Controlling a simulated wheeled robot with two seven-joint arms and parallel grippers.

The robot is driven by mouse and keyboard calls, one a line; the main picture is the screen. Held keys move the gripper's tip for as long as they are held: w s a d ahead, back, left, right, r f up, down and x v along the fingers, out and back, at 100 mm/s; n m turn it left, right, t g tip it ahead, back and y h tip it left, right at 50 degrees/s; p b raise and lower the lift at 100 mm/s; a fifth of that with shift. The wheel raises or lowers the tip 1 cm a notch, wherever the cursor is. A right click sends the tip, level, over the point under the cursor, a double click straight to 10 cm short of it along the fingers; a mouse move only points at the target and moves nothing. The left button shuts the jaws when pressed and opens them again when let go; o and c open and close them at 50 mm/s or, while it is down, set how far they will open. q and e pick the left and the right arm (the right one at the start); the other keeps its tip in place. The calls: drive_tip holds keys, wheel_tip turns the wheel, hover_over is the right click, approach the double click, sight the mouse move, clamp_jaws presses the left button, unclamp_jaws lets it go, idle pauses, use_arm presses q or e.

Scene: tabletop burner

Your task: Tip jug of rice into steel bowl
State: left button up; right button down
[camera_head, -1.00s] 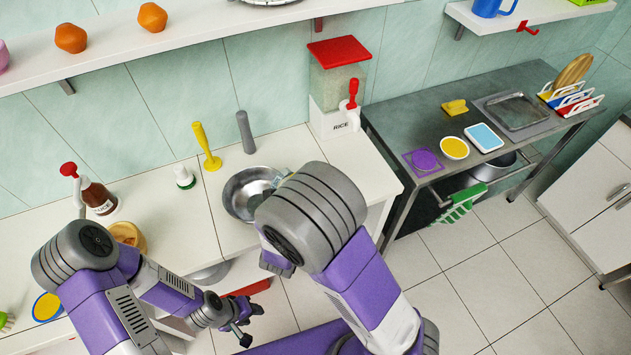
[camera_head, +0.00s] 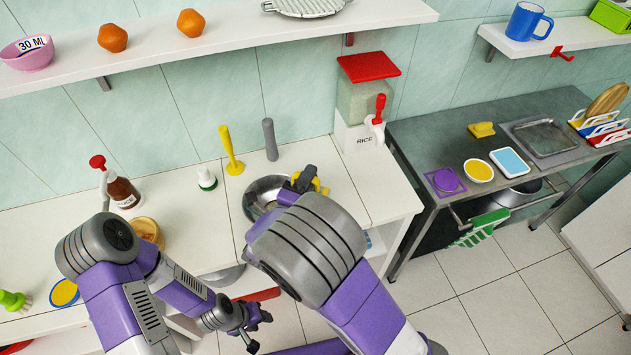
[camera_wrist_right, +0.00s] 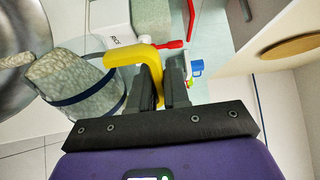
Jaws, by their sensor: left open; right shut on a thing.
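The steel bowl (camera_head: 256,196) stands on the white counter, its right part hidden by my right arm. It also shows at the left edge of the right wrist view (camera_wrist_right: 12,95). My right gripper (camera_wrist_right: 172,68) is shut on the yellow handle of the jug (camera_wrist_right: 88,100), a clear jug with a blue band and pale grains inside. The jug is tilted, its far end towards the bowl. A pale strip lies at that end; I cannot tell if it is falling rice. My left gripper (camera_head: 258,333) is open and empty, low in front of the counter.
A sauce bottle (camera_head: 123,191) is at left.

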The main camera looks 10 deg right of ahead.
sight(296, 174)
drive_tip(key=shift+w+a+r+n, duration=0.25)
drive_tip(key=shift+w+a+n, duration=0.15)
drive_tip(key=shift+a+n, duration=0.3)
drive_tip(key=shift+w+a+r+n, duration=0.2)
drive_tip(key=shift+w+a+n, duration=0.2)
drive_tip(key=shift+a+n, duration=0.25)
drive_tip(key=shift+w+a+f+n+t, duration=0.15)
drive_tip(key=shift+w+a+n, duration=0.35)
drive_tip(key=shift+a+n, duration=0.3)
drive_tip(key=shift+w+a+n+t, duration=0.1)
drive_tip(key=shift+w+a+n, duration=0.4)
drive_tip(key=shift+n, duration=0.55)
drive_tip(key=shift+w+a+f+n+t, duration=0.15)
drive_tip(key=shift+w+a+n, duration=0.3)
drive_tip(key=shift+a+n, duration=0.4)
drive_tip(key=shift+d+r, duration=0.1)
